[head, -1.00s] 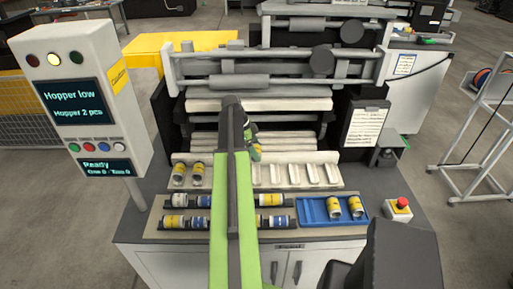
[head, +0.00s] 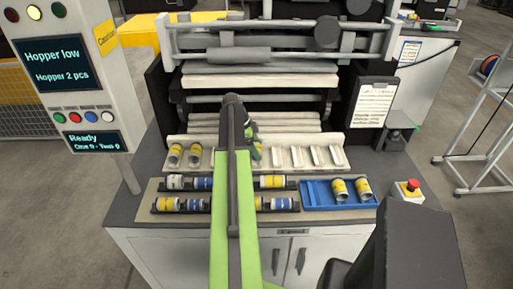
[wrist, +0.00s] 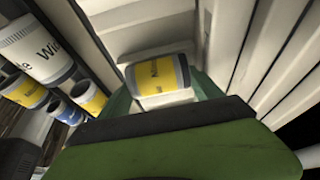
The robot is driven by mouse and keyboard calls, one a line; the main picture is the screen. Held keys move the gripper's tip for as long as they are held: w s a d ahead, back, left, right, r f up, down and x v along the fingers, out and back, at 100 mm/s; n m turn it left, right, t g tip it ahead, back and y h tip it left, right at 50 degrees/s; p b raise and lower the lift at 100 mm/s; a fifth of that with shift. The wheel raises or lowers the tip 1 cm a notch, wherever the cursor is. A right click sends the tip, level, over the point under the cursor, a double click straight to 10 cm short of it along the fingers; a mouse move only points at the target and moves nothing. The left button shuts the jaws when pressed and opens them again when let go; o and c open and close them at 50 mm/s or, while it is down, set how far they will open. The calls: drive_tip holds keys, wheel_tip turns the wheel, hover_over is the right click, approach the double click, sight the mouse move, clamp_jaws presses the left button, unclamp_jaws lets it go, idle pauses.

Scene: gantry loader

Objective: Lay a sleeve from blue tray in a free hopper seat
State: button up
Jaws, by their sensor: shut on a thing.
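My gripper (head: 252,150) is over the white hopper rack (head: 225,163), right of its two filled seats. In the wrist view the green fingers (wrist: 160,95) are shut on a yellow sleeve with a pale band (wrist: 158,76), which lies in line with a white seat; whether it touches the seat is unclear. Two yellow sleeves (head: 176,155) fill the leftmost seats. Several seats (head: 297,157) to the right are empty. The blue tray (head: 316,198) at the right front holds two yellow sleeves (head: 340,189) at its right side. In the head view my arm hides the held sleeve.
Dark racks (head: 268,211) of yellow, white and blue sleeves stand left of the blue tray, partly behind my arm. A red stop button (head: 412,186) is at the right. The screen post (head: 62,70) at the left reads "Hopper low, Hopper 2 pcs". Machine rollers (head: 255,117) rise behind.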

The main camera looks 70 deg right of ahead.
drive_tip(key=o, duration=1.9)
drive_tip(key=s+r+p+v, duration=0.1)
drive_tip(key=s+p+v, duration=0.1)
drive_tip(key=p+v, duration=2)
drive_tip(key=shift+d+r, duration=0.25)
drive_tip(key=shift+r, duration=0.15)
drive_tip(key=shift+w, duration=0.1)
